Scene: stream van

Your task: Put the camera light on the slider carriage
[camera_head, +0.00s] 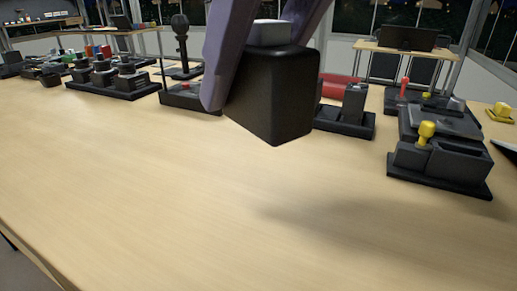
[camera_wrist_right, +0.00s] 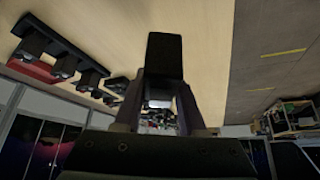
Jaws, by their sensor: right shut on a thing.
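My right gripper (camera_head: 258,62) comes down from the top of the head view, its purple-grey fingers shut on a black box-shaped thing with a light grey piece on top, which looks like the camera light (camera_head: 275,108). It hangs in the air above the table. In the right wrist view, the same black block (camera_wrist_right: 164,58) sits between the fingertips, with a pale part (camera_wrist_right: 159,103) near the fingers. I cannot tell which thing is the slider carriage. My left gripper is not in view.
The wooden table (camera_head: 180,190) is bare in front. Behind the held block stand a dark base with a black knobbed post (camera_head: 181,45) and a dark block on a base (camera_head: 353,105). A dark tray with a yellow knob (camera_head: 426,131) is at right. Several dark round-topped units (camera_head: 103,72) are at left.

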